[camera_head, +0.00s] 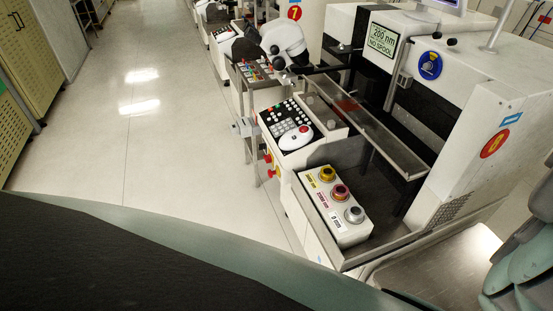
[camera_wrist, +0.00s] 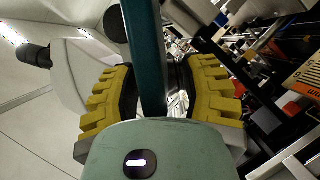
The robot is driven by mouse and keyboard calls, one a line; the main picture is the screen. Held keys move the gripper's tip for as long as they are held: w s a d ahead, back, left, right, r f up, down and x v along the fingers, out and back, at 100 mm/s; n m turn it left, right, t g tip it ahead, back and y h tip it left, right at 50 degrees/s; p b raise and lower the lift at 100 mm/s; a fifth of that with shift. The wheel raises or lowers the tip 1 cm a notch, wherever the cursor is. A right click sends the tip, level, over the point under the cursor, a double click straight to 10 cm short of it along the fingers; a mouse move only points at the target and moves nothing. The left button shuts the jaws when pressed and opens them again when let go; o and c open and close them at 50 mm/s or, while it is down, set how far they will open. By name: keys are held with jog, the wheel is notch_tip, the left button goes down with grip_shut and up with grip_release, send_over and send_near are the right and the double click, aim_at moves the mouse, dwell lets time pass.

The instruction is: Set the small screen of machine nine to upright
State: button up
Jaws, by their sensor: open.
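A small screen (camera_head: 383,39) reading "200 nm NO SPOOL" is on the nearest machine (camera_head: 480,95), near its top. Its text slopes down to the right in the head view, and I cannot tell its true tilt. A red round label (camera_head: 494,143) on this machine's side is too slanted to read surely; I see no clear nine.
A control panel with a white mouse (camera_head: 296,138) and a box with several knobs (camera_head: 340,205) stand in front of the machine. Another machine's label (camera_head: 294,13) reads 7. The floor (camera_head: 130,140) at left is clear.

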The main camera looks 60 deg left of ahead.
jog(key=shift+o, duration=0.2)
grip_shut()
dwell(0.3)
